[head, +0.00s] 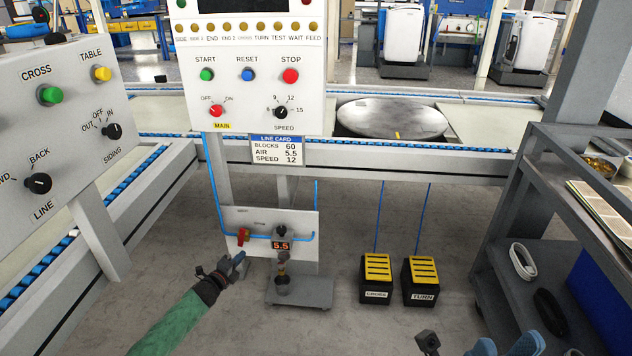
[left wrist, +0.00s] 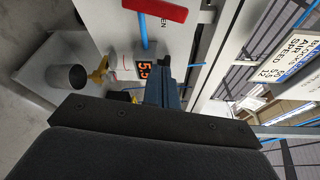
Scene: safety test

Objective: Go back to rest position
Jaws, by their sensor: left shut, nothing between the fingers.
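My left gripper (head: 239,262) reaches in from the lower left on its green-sleeved arm, and its blue fingers are shut with nothing between them. It is in front of the low air panel (head: 303,222), just below the red valve handle (head: 243,236) and left of the 5.5 display (head: 282,245). In the left wrist view the blue fingers (left wrist: 165,92) show beside the display (left wrist: 144,67), with the red handle (left wrist: 156,9) farther up. My right gripper (head: 503,346) is cut off by the bottom edge at right; its blue fingers look apart, with nothing seen between them.
A control box (head: 251,118) stands above the air panel, and another (head: 50,112) is at left. Yellow-topped CROSS (head: 375,280) and TURN (head: 420,282) pedals sit on the floor. A grey shelf cart (head: 508,238) stands at right. The floor between is open.

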